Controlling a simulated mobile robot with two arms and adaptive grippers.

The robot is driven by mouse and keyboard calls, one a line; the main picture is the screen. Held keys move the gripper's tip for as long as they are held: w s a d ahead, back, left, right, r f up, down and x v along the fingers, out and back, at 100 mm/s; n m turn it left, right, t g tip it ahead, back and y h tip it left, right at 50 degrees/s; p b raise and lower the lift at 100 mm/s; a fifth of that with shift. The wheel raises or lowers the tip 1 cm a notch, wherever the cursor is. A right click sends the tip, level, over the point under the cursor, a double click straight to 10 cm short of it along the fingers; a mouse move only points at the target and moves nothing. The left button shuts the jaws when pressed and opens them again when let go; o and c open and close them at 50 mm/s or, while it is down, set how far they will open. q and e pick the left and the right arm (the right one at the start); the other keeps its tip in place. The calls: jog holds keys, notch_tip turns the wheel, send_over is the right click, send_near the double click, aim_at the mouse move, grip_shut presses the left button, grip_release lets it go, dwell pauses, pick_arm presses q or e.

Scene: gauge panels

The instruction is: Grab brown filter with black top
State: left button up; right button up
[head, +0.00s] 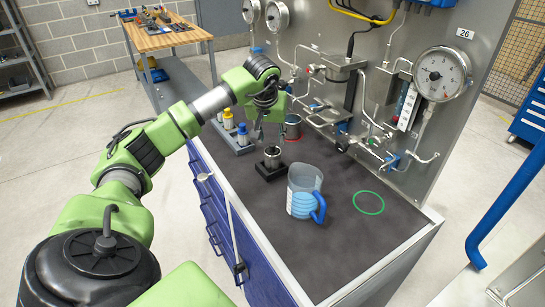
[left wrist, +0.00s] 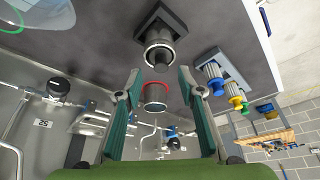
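A metallic cylinder with a dark top (head: 272,155) stands upright in a square black holder (head: 270,172) on the bench. The same cylinder shows at the top of the left wrist view (left wrist: 159,48). It looks grey rather than brown, and I cannot make out a clearly brown filter. My left gripper (head: 270,128) is above and just behind this cylinder, pointing down. In the left wrist view the gripper's two fingers (left wrist: 160,82) are wide apart with nothing held between them. My right gripper is not in view.
A grey rack (head: 238,146) with yellow- and blue-marked filters stands to the left. A red-rimmed cylinder (head: 292,127) is behind. A pitcher with blue handle (head: 304,190) and a green ring (head: 368,203) are to the right. The gauge panel (head: 330,35) with pipes rises behind.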

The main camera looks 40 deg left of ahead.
aim_at(272, 145)
pick_arm(q)
jog(key=p+x, duration=0.1)
jog(key=x, duration=0.2)
jog(key=shift+a+f+p, duration=0.15)
jog(key=shift+f+p, duration=0.1)
jog(key=shift+p, duration=0.1)
jog(key=shift+w+a+f, duration=0.1)
jog(key=shift+w+f, duration=0.1)
jog(key=shift+f, duration=0.25)
grip_shut()
jog(key=shift+r, duration=0.1)
